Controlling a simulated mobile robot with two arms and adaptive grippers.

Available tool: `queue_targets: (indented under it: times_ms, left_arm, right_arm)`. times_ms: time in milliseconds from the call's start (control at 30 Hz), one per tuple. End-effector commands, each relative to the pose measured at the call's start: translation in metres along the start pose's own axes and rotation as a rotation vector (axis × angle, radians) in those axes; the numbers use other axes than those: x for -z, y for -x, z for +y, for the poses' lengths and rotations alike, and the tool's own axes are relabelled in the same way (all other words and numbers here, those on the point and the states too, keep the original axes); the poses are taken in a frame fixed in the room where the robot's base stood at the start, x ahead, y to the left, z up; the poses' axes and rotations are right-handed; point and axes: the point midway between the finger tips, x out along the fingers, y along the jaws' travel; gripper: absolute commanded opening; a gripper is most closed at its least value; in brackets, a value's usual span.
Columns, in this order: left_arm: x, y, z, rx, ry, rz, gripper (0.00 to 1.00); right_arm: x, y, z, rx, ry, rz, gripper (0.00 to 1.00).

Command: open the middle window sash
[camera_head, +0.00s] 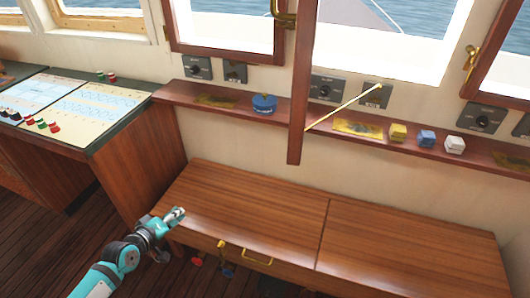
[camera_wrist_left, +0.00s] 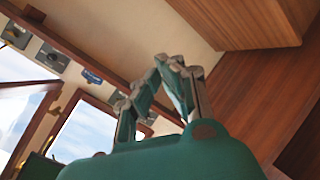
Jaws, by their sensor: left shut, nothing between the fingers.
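The middle window sash (camera_head: 301,90) is a dark wooden frame seen almost edge-on in the head view. It stands swung into the room, away from the bright middle opening (camera_head: 390,55). A brass handle (camera_head: 284,17) sits near its upper part. A thin yellow rod (camera_head: 345,108) runs from its lower end to the wall by the sill. My left gripper (camera_head: 179,212) is shut and empty above the left end of the bench, well below and left of the sash. Its fingers also show in the left wrist view (camera_wrist_left: 172,64). My right gripper is not in view.
A wooden bench (camera_head: 400,245) runs below the windows. A narrow ledge (camera_head: 185,93) carries a blue round object (camera_head: 264,103) and small yellow, blue and white blocks. A chart console (camera_head: 75,100) stands at the left. The right sash (camera_head: 500,55) has a brass handle (camera_head: 472,58).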

Motion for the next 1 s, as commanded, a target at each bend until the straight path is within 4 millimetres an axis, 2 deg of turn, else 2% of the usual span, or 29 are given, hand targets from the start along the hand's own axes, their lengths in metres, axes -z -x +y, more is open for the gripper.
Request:
queue_targets:
  times_ms: [33, 67, 100, 200, 300, 433, 567, 667, 1000]
  left_arm:
    - [0.02, 0.008, 0.059, -0.123, 0.062, -0.01, 0.0]
    - [0.028, 0.016, 0.091, -0.188, 0.107, -0.027, 0.0]
    - [0.033, 0.029, 0.132, -0.268, 0.164, -0.062, 0.0]
    - [0.029, 0.07, 0.215, -0.421, 0.282, -0.181, 0.0]
    - [0.015, 0.107, 0.267, -0.506, 0.362, -0.303, 0.0]
    - [0.001, 0.137, 0.3, -0.55, 0.419, -0.402, 0.0]
    - [-0.003, 0.14, 0.315, -0.563, 0.438, -0.429, 0.0]
    - [-0.006, 0.13, 0.325, -0.564, 0.44, -0.429, 0.0]
    - [-0.025, 0.074, 0.366, -0.563, 0.438, -0.427, 0.0]
  right_arm:
    - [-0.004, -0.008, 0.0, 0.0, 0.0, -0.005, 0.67]
    - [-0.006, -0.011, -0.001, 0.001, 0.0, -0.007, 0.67]
    - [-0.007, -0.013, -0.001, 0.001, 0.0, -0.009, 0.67]
    - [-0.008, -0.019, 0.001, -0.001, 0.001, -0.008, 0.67]
    - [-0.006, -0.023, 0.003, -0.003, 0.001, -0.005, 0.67]
    - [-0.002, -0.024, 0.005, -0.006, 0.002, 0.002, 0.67]
    - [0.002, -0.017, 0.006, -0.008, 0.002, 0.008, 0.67]
    - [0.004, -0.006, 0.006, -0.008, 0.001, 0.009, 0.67]
    - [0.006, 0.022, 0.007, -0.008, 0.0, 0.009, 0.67]
